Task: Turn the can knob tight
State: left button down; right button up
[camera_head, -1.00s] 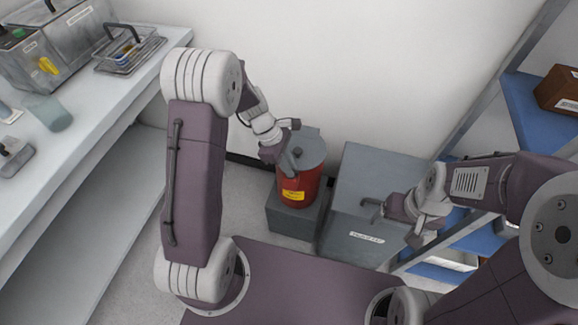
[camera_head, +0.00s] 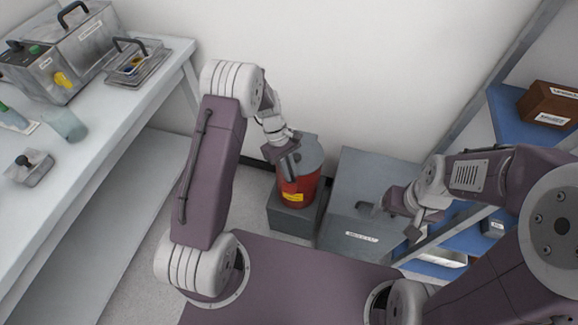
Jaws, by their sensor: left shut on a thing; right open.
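The red can (camera_head: 299,189) with a grey lid (camera_head: 311,153) and a yellow label stands upright on a grey block (camera_head: 292,220) on the floor. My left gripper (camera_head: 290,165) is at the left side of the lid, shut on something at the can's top. The knob is hidden behind the gripper, so I cannot see the grip itself. My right gripper (camera_head: 392,222) is open and empty, over the grey box to the right of the can.
A grey lidded box (camera_head: 372,185) stands right of the can. A blue-shelved rack (camera_head: 510,125) with a brown box (camera_head: 548,104) is at right.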

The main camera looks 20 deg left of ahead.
pick_arm(q)
jog(key=m+p, duration=0.1)
jog(key=m, duration=0.1)
jog(key=m+g+y+p, duration=0.1)
jog(key=m, duration=0.1)
jog(key=shift+w+d+r+m+y, duration=0.1)
jog(key=shift+m+y, duration=0.2)
jog(key=m+p, duration=0.1)
jog(key=m, duration=0.1)
jog(key=shift+m+y, duration=0.3)
jog(key=shift+y, duration=0.1)
jog(key=shift+d+m+g+y+p, duration=0.1)
jog(key=shift+m+g+y+p, duration=0.4)
jog(key=shift+m, duration=1.1)
jog(key=c, duration=1.4)
grip_release()
jog(key=shift+c, duration=0.2)
jog(key=v, duration=0.9)
jog(key=shift+d+p, duration=0.15)
jog(key=shift+p, duration=0.15)
